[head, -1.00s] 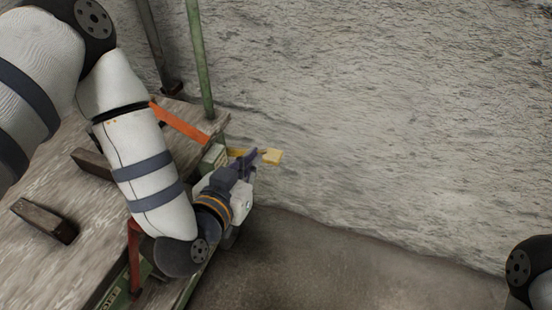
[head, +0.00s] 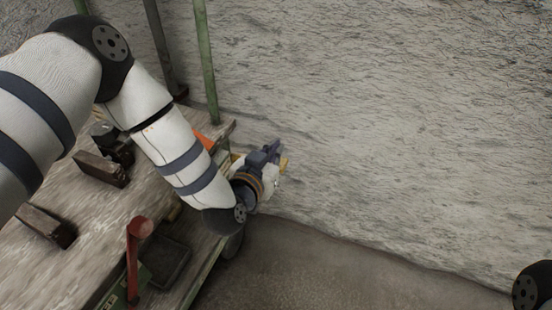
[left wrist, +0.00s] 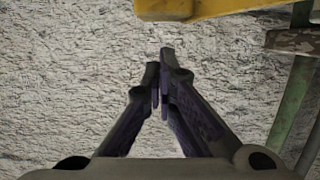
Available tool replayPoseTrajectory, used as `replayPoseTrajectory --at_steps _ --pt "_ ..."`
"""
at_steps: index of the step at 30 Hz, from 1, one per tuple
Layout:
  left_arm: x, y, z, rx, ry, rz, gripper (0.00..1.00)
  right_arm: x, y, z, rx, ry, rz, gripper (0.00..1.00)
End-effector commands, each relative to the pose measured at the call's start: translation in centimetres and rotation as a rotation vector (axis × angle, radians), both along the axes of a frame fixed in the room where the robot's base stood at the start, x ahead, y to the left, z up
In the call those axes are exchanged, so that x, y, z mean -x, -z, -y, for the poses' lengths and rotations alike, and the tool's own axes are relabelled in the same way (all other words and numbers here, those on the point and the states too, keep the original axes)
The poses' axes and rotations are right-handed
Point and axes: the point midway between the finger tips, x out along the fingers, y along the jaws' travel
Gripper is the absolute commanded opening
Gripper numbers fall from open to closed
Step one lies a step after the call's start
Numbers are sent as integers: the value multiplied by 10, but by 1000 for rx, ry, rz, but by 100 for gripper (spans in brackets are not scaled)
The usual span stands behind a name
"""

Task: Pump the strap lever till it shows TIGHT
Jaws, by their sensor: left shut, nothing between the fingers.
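A yellow lever (head: 284,163) shows beyond the bench's far right corner, mostly hidden behind my left gripper. It also shows as a yellow bar (left wrist: 205,8) across the top of the left wrist view. An orange strap (head: 205,141) lies at that corner, partly covered by my left arm. My left gripper (head: 273,148) is shut and empty, close to the lever. Its fingertips (left wrist: 160,73) are together below the bar in the left wrist view, apart from it in the picture. No TIGHT marking can be read. My right gripper is not in view.
The wooden bench (head: 75,225) holds dark blocks (head: 101,168), a dark tray (head: 167,262) and a red handle (head: 135,245) on a green base. A green post (head: 206,65) stands near the corner. A rough wall (head: 400,120) rises behind; the floor right of the bench is clear.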

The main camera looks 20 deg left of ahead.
Motion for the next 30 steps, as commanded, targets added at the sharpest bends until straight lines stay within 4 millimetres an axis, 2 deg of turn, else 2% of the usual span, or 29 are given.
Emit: replayPoseTrajectory --at_steps 1,5,18,30 --pt "0 8 0 1 -1 1 0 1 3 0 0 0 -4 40" --pt "0 17 0 1 -1 3 0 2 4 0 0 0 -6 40" --pt "0 19 1 -4 0 5 0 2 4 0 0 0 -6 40" --pt "0 31 6 -78 0 7 0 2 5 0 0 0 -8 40"
